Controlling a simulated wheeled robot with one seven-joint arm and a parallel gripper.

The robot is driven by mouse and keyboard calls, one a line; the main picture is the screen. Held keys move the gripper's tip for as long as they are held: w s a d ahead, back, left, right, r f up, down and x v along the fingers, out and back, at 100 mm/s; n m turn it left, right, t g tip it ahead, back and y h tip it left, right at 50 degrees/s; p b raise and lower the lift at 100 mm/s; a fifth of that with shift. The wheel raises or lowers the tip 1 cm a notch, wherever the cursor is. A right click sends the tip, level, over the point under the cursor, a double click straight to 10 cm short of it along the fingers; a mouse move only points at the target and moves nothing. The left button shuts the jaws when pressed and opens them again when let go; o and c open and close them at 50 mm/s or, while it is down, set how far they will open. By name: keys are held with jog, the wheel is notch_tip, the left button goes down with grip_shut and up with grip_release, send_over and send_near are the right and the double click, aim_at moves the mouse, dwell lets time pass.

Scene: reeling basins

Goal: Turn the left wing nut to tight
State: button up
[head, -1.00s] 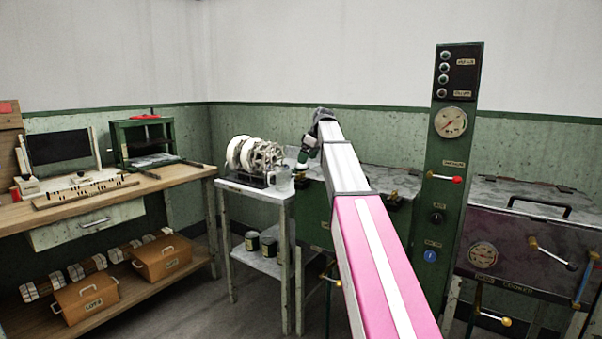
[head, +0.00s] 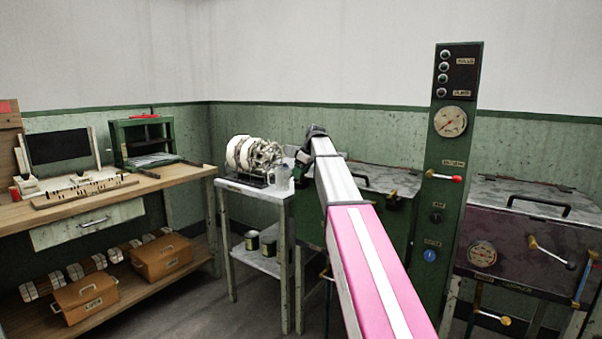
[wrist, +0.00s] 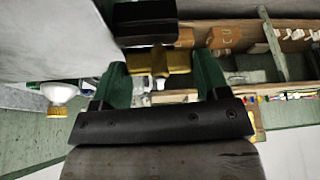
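The brass wing nut (wrist: 150,62) shows in the wrist view, just below a black block. My gripper (wrist: 160,75) has its two green fingers apart, one on each side of the wing nut. The nut's ends come very close to the fingers; I cannot tell whether they touch. In the head view my gripper (head: 307,160) is at the left end of the green basin (head: 400,225), and my arm hides the left wing nut.
A white side table (head: 262,190) with a reeling machine (head: 252,155) and a glass jug (head: 282,177) stands close left of my gripper. A green control post (head: 438,215) and a dark basin (head: 520,228) are to the right. A round white-and-brass object (wrist: 60,95) shows left in the wrist view.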

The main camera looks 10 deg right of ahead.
jog(key=shift+m, duration=0.3)
jog(key=shift+c, duration=0.4)
jog(key=m+h, duration=0.1)
jog(key=m, duration=0.1)
jog(key=shift+s+a+m+t, duration=0.1)
jog(key=shift+m+t, duration=0.2)
jog(key=shift+t, duration=0.1)
jog(key=m+h, duration=0.1)
jog(key=m, duration=0.1)
jog(key=m+t+h, duration=0.1)
jog(key=m, duration=0.4)
jog(key=m+h, duration=0.1)
jog(key=m, duration=0.1)
jog(key=shift+a+m+h, duration=0.15)
jog(key=shift+m+h, duration=0.15)
jog(key=shift+m, duration=0.1)
jog(key=m+h, duration=0.1)
jog(key=m, duration=0.3)
jog(key=shift+m+g+h, duration=0.4)
jog(key=o, duration=0.9)
jog(key=shift+r, duration=0.15)
